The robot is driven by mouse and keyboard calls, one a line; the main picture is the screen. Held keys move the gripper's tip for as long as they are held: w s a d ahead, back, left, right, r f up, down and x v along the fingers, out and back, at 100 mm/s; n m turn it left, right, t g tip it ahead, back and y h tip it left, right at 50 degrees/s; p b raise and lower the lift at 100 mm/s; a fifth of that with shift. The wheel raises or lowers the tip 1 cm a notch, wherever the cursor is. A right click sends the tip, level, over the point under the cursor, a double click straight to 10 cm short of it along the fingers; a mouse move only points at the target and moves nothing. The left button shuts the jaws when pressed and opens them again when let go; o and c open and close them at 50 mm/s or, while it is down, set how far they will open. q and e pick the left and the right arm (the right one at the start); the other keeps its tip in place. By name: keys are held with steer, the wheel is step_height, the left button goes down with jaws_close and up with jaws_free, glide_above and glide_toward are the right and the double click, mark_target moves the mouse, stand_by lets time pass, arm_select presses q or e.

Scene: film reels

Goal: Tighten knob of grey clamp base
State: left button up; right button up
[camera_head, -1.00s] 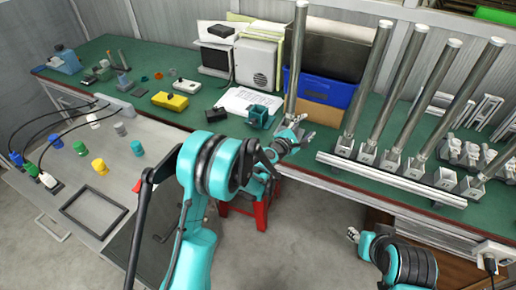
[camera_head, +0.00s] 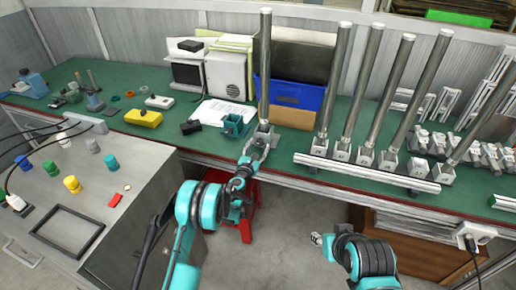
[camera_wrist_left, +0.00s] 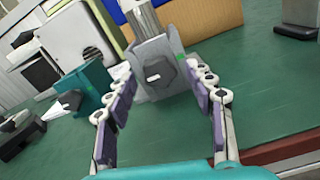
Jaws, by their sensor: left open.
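A grey clamp base (camera_head: 265,129) stands near the front edge of the green bench and holds an upright metal pole (camera_head: 264,70). In the left wrist view the clamp base (camera_wrist_left: 145,62) carries a dark faceted knob (camera_wrist_left: 160,74) on the side facing me. My left gripper (camera_head: 256,148) is just in front of the clamp base. In the left wrist view my left gripper (camera_wrist_left: 160,80) is open, its fingers on either side of the knob, with visible gaps. My right gripper (camera_head: 318,239) is low, in front of the bench; its opening is unclear.
Several more poles in grey bases stand to the right behind a long metal bar (camera_head: 365,172). A teal holder (camera_head: 236,124) and a blue bin (camera_head: 297,94) are close to the clamp base. A red stool (camera_head: 246,222) is below the bench edge.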

arm_select(q)
steer(key=shift+w+d, duration=0.15)
steer(key=shift+w, duration=0.25)
steer(key=c, duration=1.2)
steer(key=shift+o, duration=0.2)
